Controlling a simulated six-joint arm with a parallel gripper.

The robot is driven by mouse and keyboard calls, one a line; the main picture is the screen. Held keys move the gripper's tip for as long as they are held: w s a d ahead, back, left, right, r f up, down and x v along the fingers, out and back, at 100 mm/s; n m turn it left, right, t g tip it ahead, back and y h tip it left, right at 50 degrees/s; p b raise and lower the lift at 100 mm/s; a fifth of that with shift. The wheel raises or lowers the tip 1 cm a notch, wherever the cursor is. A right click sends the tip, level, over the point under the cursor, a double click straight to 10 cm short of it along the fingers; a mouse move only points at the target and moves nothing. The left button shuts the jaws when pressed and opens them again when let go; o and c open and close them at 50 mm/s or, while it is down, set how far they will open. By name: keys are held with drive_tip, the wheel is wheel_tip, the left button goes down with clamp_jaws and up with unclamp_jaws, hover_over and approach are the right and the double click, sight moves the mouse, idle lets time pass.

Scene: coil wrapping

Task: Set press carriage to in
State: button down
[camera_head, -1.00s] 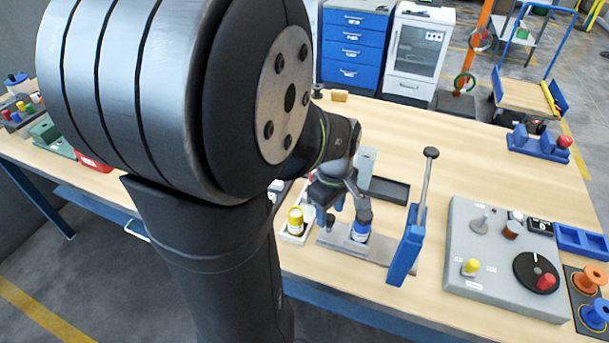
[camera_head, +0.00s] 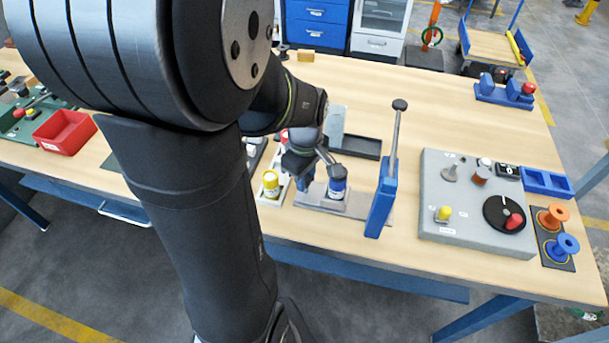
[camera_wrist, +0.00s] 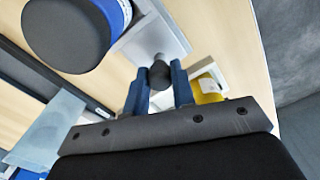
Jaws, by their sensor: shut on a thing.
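The press has a blue frame (camera_head: 381,205) with a raised lever ending in a black knob (camera_head: 399,105). Its grey base (camera_head: 358,208) extends left from the frame. A blue container with a dark top (camera_head: 337,183) stands on the carriage, left of the frame and apart from it. In the wrist view, the container (camera_wrist: 75,30) is at top left and the grey plate (camera_wrist: 150,38) is beside it. My gripper (camera_wrist: 158,80) is shut on the dark round carriage knob (camera_wrist: 160,74). In the head view, my gripper (camera_head: 302,190) is left of the container; the knob is hidden there.
A yellow jar (camera_head: 270,184) stands in a white tray close to the left of my gripper. A dark tray (camera_head: 365,148) lies behind the press. A grey control panel (camera_head: 470,225) is to the right. Bare table lies between the press and the panel.

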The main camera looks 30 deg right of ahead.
sight(334, 182)
drive_tip(key=s+d, duration=0.4)
drive_tip(key=shift+s+d, duration=0.4)
drive_tip(key=c, duration=1.2)
unclamp_jaws()
wheel_tip(334, 182, up, 18)
drive_tip(key=shift+f, duration=0.25)
